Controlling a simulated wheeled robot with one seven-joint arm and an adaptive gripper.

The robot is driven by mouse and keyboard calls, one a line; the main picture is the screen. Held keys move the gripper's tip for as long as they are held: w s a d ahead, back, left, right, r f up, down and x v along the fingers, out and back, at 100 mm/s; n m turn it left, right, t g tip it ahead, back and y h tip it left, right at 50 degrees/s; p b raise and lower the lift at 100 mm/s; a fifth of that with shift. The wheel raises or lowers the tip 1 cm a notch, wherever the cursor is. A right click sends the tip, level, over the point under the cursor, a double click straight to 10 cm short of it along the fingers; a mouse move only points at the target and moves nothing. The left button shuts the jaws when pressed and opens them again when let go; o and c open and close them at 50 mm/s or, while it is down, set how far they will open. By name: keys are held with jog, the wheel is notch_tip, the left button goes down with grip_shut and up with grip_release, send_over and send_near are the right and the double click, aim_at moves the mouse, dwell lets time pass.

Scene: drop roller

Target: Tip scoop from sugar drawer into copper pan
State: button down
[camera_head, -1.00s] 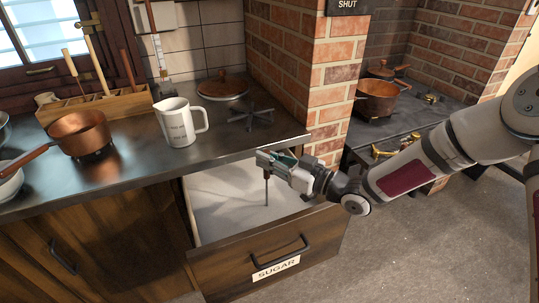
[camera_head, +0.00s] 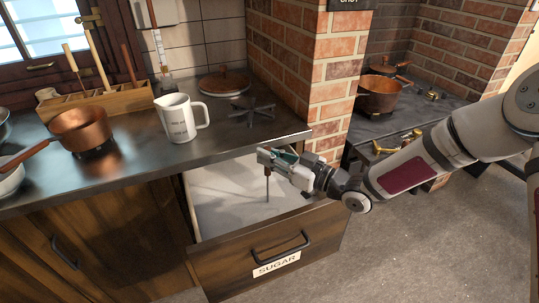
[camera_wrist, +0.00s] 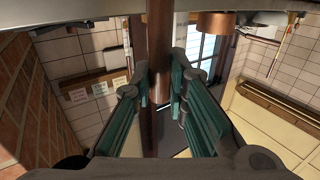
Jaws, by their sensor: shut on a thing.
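My gripper (camera_head: 272,157) is over the open sugar drawer (camera_head: 222,262), just below the counter edge. Its teal fingers are shut on a thin brown handle (camera_head: 267,187), which hangs nearly upright. The handle also shows between the fingers in the wrist view (camera_wrist: 160,40). I take it for the scoop's handle. Its lower end reaches the white sugar (camera_head: 225,205), and no scoop bowl can be made out. A copper pan (camera_head: 80,128) with a brown handle sits on the counter at the left.
A white measuring jug (camera_head: 178,120), a dark trivet (camera_head: 250,110) and a round lid (camera_head: 224,84) stand on the counter (camera_head: 130,165). A wooden rack (camera_head: 105,104) holds utensils behind. A brick pillar (camera_head: 335,80) rises right of the drawer. Another copper pot (camera_head: 381,97) is beyond it.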

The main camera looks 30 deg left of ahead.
jog(key=shift+r, duration=0.1)
dwell(0.3)
notch_tip(320, 180, up, 16)
jog(key=p, duration=0.6)
dwell(1.1)
dwell(0.5)
